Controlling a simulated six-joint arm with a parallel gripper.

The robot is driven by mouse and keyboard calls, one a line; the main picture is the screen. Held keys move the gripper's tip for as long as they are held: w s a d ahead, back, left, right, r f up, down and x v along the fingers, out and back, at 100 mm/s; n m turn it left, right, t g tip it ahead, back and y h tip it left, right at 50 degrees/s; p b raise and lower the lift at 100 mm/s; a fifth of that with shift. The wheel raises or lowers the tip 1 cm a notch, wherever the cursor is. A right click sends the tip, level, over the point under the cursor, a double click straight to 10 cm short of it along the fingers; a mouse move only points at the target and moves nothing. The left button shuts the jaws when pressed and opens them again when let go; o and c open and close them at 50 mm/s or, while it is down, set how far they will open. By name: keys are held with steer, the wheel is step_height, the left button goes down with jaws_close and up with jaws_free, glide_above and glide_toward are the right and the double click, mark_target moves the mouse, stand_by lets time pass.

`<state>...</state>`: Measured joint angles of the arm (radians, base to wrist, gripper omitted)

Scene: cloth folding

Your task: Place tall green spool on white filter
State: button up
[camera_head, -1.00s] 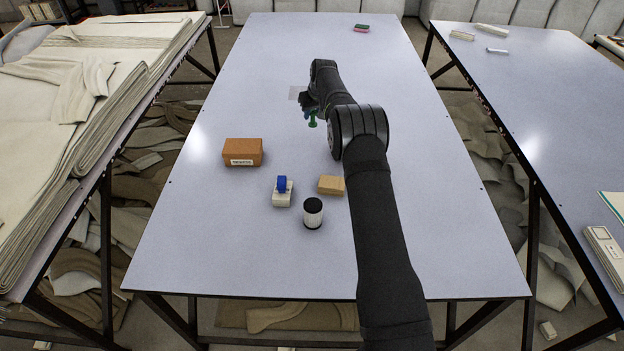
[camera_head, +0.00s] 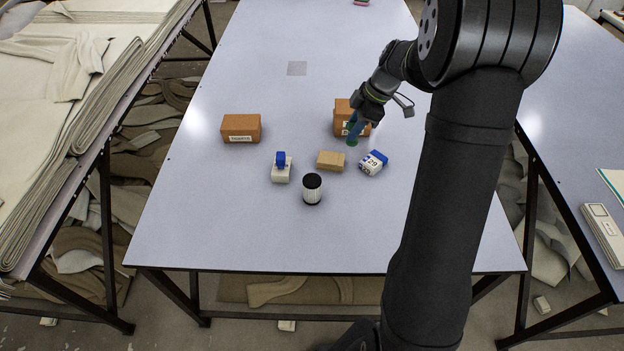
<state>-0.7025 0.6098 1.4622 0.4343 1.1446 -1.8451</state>
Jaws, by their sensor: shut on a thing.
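My gripper (camera_head: 361,122) is shut on the tall green spool (camera_head: 352,141). The spool hangs below the fingers, in front of a brown box, and only its lower green end shows clearly. The white filter (camera_head: 312,190) is a white ribbed cylinder with a black top, standing upright on the table. It is in front of and to the left of my gripper, with a clear gap between it and the spool.
A tan block (camera_head: 330,161) lies between spool and filter. A white block with blue top (camera_head: 373,163) lies right of it. Another blue-and-white item (camera_head: 281,168) stands left. Brown boxes stand at left (camera_head: 241,128) and behind the gripper (camera_head: 345,113). The near table (camera_head: 240,235) is clear.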

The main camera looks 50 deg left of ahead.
steer(key=s+d+n, duration=0.2)
steer(key=s+d, duration=0.3)
glide_above(312, 180)
steer(key=shift+g+h, duration=0.3)
step_height(312, 180, down, 7)
steer(key=shift+r, duration=0.2)
steer(key=shift+f, duration=1.9)
steer(key=shift+f, duration=0.15)
steer(key=o, duration=0.9)
steer(key=shift+o, duration=0.2)
steer(key=v, duration=1.2)
